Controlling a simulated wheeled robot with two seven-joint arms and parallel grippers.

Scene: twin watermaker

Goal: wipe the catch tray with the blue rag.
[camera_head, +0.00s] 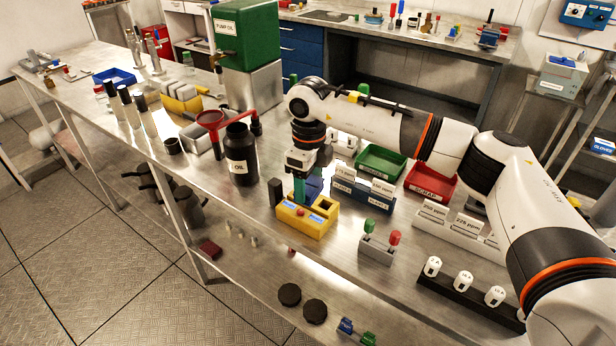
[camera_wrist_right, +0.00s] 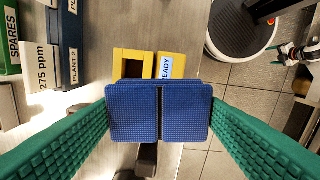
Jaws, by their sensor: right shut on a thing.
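My right gripper (camera_head: 299,190) points down over the yellow holder (camera_head: 306,217), its green fingers shut on a blue ribbed piece that I take for the blue rag (camera_wrist_right: 158,112). In the right wrist view the rag spans the gap between both fingertips, with a dark line down its middle. The yellow holder, with a READY label, shows just beyond it (camera_wrist_right: 133,63). What may be my left gripper (camera_wrist_right: 294,54) shows small at the wrist view's right edge; its fingers are unclear. I cannot pick out the catch tray for certain.
A red-and-green-capped stand (camera_head: 377,246) is nearby.

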